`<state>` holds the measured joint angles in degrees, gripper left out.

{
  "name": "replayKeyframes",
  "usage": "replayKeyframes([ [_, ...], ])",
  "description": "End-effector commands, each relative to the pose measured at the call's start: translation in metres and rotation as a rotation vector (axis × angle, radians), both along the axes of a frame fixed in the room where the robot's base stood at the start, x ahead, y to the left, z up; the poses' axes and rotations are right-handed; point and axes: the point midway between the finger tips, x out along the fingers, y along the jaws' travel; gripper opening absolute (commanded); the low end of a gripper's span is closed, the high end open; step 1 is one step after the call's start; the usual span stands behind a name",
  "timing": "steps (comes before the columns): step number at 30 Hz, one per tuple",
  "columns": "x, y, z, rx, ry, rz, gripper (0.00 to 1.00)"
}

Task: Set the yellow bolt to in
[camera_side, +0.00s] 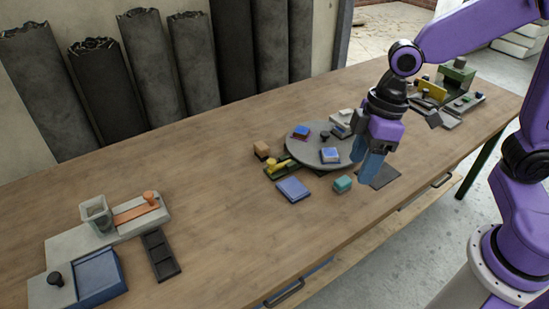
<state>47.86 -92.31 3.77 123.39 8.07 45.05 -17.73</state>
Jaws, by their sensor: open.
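A small yellow piece (279,165), which looks like the yellow bolt, lies on a dark green base beside the left edge of the round grey turntable. Its in or out position is too small to tell. My gripper (371,168) points down over the right side of the turntable, near the table's front edge. Its blue fingers are open; they overlap in this view, and nothing shows between them. The gripper is apart from the yellow piece, well to its right.
The turntable (308,157) carries several small blocks. A blue tile (293,189), a teal block (342,184) and a tan block (262,149) lie around it. Grey fixtures with an orange slider (136,213) stand at left. Another yellow part (432,91) stands at back right. The left-middle table is clear.

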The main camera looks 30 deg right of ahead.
Motion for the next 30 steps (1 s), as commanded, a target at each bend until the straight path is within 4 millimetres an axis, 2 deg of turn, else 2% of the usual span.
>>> replayKeyframes([
  [1, 0.029, 0.005, -0.005, 0.018, -0.007, -0.029, 0.57],
  [5, 0.101, 0.007, -0.018, 0.069, -0.046, -0.082, 0.57],
  [9, 0.177, -0.008, -0.038, 0.109, -0.1, -0.139, 0.57],
  [12, 0.221, -0.027, -0.053, 0.126, -0.14, -0.175, 0.57],
  [15, 0.251, -0.043, -0.064, 0.135, -0.171, -0.2, 0.57],
  [18, 0.268, -0.055, -0.071, 0.139, -0.19, -0.215, 0.57],
  [21, 0.275, -0.059, -0.075, 0.141, -0.199, -0.22, 0.57],
  [26, 0.279, -0.056, -0.088, 0.14, -0.198, -0.218, 0.57],
  [30, 0.284, -0.05, -0.11, 0.139, -0.197, -0.22, 0.57],
])
